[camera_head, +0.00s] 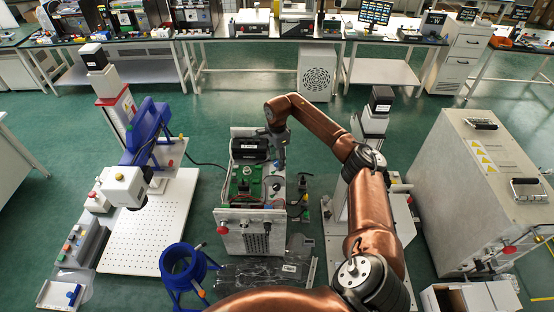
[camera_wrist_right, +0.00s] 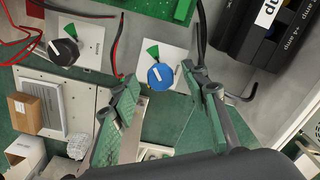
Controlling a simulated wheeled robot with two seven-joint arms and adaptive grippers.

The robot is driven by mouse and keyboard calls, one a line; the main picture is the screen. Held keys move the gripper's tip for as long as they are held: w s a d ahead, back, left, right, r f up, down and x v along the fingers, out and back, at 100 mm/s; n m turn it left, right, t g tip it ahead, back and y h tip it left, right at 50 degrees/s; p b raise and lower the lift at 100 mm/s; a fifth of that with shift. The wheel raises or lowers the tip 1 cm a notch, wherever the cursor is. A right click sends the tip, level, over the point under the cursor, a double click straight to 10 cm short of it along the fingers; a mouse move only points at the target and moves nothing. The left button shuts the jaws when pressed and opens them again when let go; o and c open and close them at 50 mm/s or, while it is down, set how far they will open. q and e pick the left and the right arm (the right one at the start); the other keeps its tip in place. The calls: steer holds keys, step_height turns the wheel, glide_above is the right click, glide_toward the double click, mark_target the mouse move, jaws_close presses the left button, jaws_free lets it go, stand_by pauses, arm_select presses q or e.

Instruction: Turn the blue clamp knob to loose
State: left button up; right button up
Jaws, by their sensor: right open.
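The blue clamp knob (camera_wrist_right: 161,77) shows in the right wrist view. It is round, has a white pointer bar and sits on a pale plate (camera_wrist_right: 177,58) with a green wedge (camera_wrist_right: 153,54) beside it. My right gripper (camera_wrist_right: 163,88) is open, with one finger on each side of the knob in the picture; I see no contact. In the head view my right gripper (camera_head: 278,148) hangs over the open equipment box (camera_head: 251,215). The knob cannot be made out clearly there. My left gripper is not in view.
A black knob (camera_wrist_right: 64,51) with its own green wedge sits left of the blue one. Red and black cables run near both. A black labelled block (camera_wrist_right: 265,35) stands at the right. A blue ring stand (camera_head: 183,263) is left of the box; a large grey cabinet (camera_head: 480,190) is right.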

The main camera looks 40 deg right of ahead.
steer(key=shift+f, duration=0.15)
steer(key=shift+c, duration=0.4)
jaws_close()
